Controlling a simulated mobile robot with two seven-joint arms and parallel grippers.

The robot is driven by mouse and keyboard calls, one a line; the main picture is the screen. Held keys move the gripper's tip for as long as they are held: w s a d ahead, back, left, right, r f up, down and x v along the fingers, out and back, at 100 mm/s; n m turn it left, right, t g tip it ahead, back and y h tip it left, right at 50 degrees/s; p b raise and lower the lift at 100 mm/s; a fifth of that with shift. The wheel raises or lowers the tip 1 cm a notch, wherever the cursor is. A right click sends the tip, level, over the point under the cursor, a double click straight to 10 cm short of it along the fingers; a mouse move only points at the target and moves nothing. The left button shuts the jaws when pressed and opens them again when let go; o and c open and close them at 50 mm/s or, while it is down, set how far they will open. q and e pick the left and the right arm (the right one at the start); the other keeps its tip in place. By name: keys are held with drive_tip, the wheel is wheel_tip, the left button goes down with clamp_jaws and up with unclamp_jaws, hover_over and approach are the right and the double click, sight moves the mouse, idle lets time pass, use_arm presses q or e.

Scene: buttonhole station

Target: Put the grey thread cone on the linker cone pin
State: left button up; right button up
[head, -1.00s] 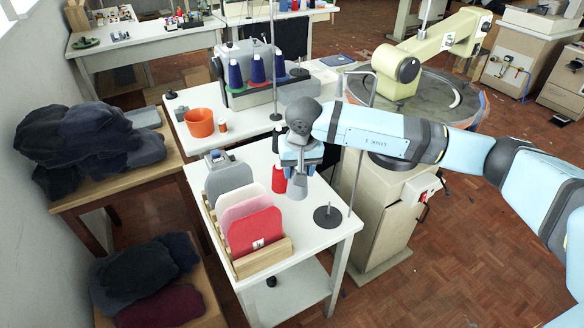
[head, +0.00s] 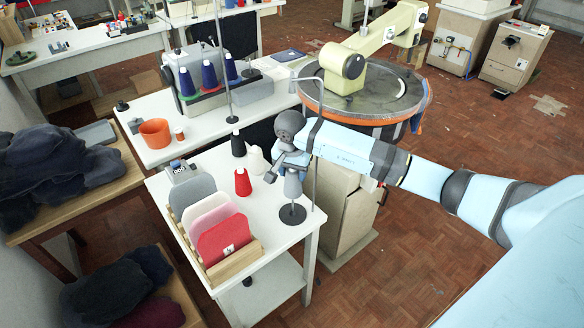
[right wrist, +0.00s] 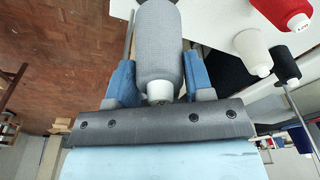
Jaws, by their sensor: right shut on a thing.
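The grey thread cone (head: 293,186) is held upright, wide end down, in my right gripper (head: 291,165). In the right wrist view the grey cone (right wrist: 160,45) sits between the two blue finger pads of the right gripper (right wrist: 156,80). The cone pin's round dark base (head: 292,214) stands near the front right corner of the white table. The cone is directly above this base in the head view, with a short dark stem showing between them. I cannot tell whether the pin is inside the cone. My left gripper is out of view.
A red cone (head: 243,182), a white cone (head: 257,160) and a black cone (head: 238,144) stand left of the gripper. A rack of coloured panels (head: 224,239) fills the table's left front. A thin upright rod (head: 315,185) stands close to the right of the held cone.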

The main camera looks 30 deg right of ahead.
sight(293, 192)
drive_tip(key=shift+f+b, duration=1.35)
drive_tip(key=shift+f, duration=1.55)
drive_tip(key=shift+f+b, duration=0.7)
drive_tip(key=shift+f, duration=0.2)
drive_tip(key=shift+f+b, duration=0.3)
drive_tip(key=shift+f, duration=0.15)
drive_tip(key=shift+f, duration=0.3)
drive_tip(key=shift+f+b, duration=0.25)
drive_tip(key=shift+b, duration=0.2)
drive_tip(key=o, duration=1)
